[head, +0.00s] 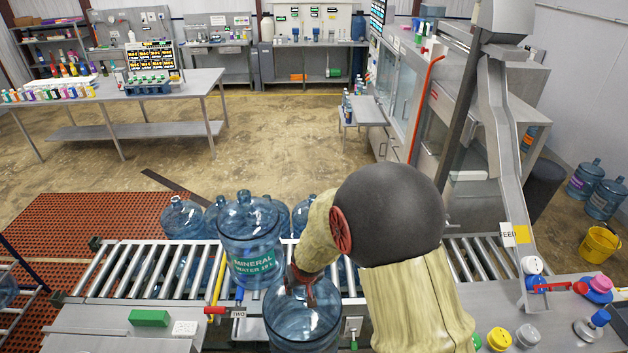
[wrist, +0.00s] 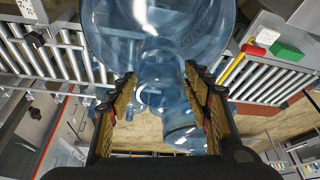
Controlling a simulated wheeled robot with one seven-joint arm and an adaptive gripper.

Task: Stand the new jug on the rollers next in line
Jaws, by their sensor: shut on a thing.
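My gripper (head: 303,284) is shut on a clear blue jug (head: 303,325) in front of the rollers, at the near edge of the conveyor. In the wrist view my gripper's fingers (wrist: 160,80) stand either side of the jug's neck, and the held jug's body (wrist: 160,22) fills the top. Its base is out of sight in the head view. A jug labelled MINERAL WATER (head: 252,245) stands upright just left of and behind the held one, over the roller conveyor (head: 118,272). My arm hides the rollers to the right of the held jug.
Several more blue jugs (head: 184,219) stand behind the conveyor. A green block (head: 149,318), a red-and-yellow lever (head: 215,308) and a TWO tag (head: 239,314) are at the near side. Rollers at far left look bare. A metal FEED chute (head: 505,150) stands right.

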